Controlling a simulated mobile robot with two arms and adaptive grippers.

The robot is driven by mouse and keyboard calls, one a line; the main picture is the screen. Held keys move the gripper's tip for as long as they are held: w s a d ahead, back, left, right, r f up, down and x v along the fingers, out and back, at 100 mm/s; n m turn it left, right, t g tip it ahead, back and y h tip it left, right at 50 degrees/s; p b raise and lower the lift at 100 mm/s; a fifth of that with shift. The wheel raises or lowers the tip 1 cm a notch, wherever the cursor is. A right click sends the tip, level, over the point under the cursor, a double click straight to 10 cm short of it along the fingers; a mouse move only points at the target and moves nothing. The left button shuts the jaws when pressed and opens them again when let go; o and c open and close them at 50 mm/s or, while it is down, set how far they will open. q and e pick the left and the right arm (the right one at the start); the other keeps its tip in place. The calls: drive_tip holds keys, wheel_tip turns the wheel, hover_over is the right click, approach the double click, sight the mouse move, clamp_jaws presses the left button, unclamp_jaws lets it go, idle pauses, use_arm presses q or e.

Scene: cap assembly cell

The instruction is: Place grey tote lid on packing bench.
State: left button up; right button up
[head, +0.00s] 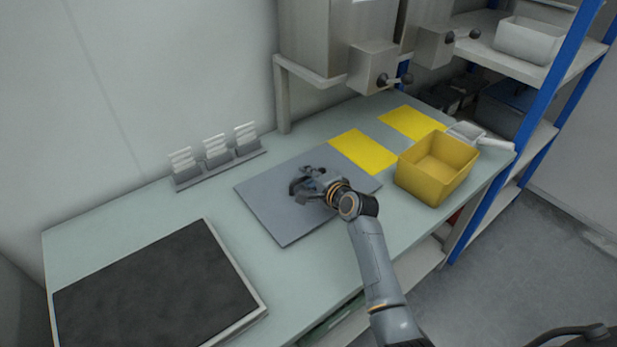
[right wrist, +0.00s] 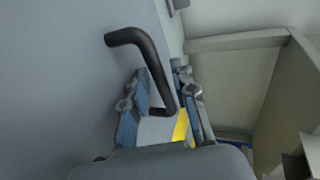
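The grey tote lid (head: 272,212) is a flat grey plate that appears to lie flat on the pale packing bench (head: 285,285). In the right wrist view its grey face (right wrist: 55,90) fills the left side. A bent black handle (right wrist: 148,50) stands out from that face. My right gripper (head: 304,188) is over the middle of the lid. In the right wrist view its two fingers (right wrist: 163,100) stand apart on either side of the handle, with gaps beside the bar, so it looks open. My left gripper is not in view.
A dark mat in a pale frame (head: 262,308) lies at the bench's left. Two yellow sheets (head: 363,151) and a yellow bin (head: 432,188) are at the right. A small rack (head: 219,168) stands along the wall. Cabinets with black knobs (head: 372,68) overhang the back. Blue-posted shelving (head: 548,90) stands right.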

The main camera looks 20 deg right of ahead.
drive_tip(key=shift+r, duration=0.1)
drive_tip(key=p+v, duration=0.1)
drive_tip(key=v, duration=1.1)
